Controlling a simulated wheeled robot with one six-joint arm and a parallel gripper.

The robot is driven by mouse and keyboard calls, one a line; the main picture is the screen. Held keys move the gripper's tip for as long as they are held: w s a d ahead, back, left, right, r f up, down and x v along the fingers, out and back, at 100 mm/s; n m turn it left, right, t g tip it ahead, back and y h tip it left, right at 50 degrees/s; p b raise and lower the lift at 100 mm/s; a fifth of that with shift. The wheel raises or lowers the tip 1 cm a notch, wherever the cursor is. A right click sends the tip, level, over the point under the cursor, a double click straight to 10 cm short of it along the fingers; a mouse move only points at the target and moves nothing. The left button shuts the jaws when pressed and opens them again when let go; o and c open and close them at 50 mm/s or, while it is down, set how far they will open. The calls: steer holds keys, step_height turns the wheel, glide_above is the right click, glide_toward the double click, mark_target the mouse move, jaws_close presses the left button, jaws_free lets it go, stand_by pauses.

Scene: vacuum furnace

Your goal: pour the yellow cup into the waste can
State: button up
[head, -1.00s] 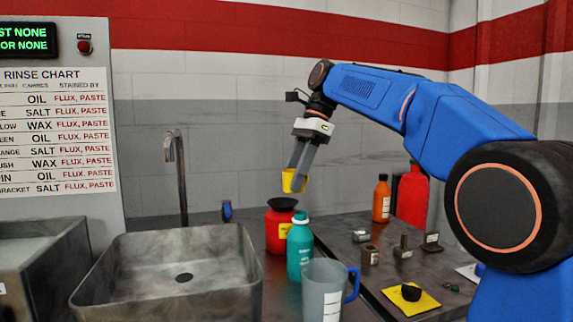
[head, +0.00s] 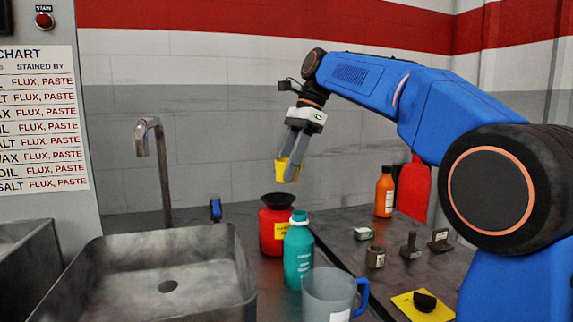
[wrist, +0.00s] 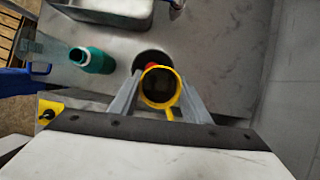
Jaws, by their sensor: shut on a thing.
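The small yellow cup (head: 287,171) is held between the fingers of my gripper (head: 292,158), which is shut on it. The cup hangs in the air above the red waste can (head: 271,232), which has a black funnel top and a yellow label. In the head view the cup looks close to upright, a little above and right of the funnel. In the wrist view I look into the cup (wrist: 158,87); its inside is dark, and I cannot tell what it holds. Part of the waste can (wrist: 151,62) shows just beyond the cup's rim.
A teal bottle (head: 298,253) stands just right of the can, with a grey jug (head: 329,293) in front. A sink (head: 160,285) with a tap (head: 154,160) is at left. An orange bottle (head: 384,194) and a red container (head: 413,188) stand at the back right.

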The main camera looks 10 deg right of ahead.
steer(key=shift+f, duration=0.85)
steer(key=shift+s+t+h, duration=0.1)
steer(key=shift+t+h, duration=0.4)
steer(key=shift+f+t+h, duration=0.25)
steer(key=shift+t+h, duration=0.45)
steer(key=shift+h, duration=0.2)
steer(key=shift+r+n+t+h, duration=0.15)
steer(key=shift+r+t+h, duration=0.1)
steer(key=shift+t+h, duration=0.3)
steer(key=shift+r+n+t+h, duration=0.15)
steer(key=shift+r+t+h, duration=0.05)
steer(key=shift+t+h, duration=0.35)
steer(key=shift+a+r+t+h, duration=0.1)
steer(key=shift+r+t+h, duration=0.3)
steer(key=shift+t+h, duration=0.6)
steer(key=shift+s+a+r+n+t+h, duration=0.1)
steer(key=shift+r+n+t+h, duration=0.1)
steer(key=shift+t+h, duration=0.35)
steer(key=shift+s+a+r+n+t+h, duration=0.1)
steer(key=shift+r+t+h, duration=0.05)
steer(key=shift+t+h, duration=0.4)
steer(key=shift+s+a+r+t+h, duration=0.1)
steer(key=shift+r+t+h, duration=0.05)
steer(key=shift+t+h, duration=0.45)
steer(key=shift+s+a+r+t+h, duration=0.1)
steer(key=shift+r+t+h, duration=0.05)
steer(key=shift+t+h, duration=0.45)
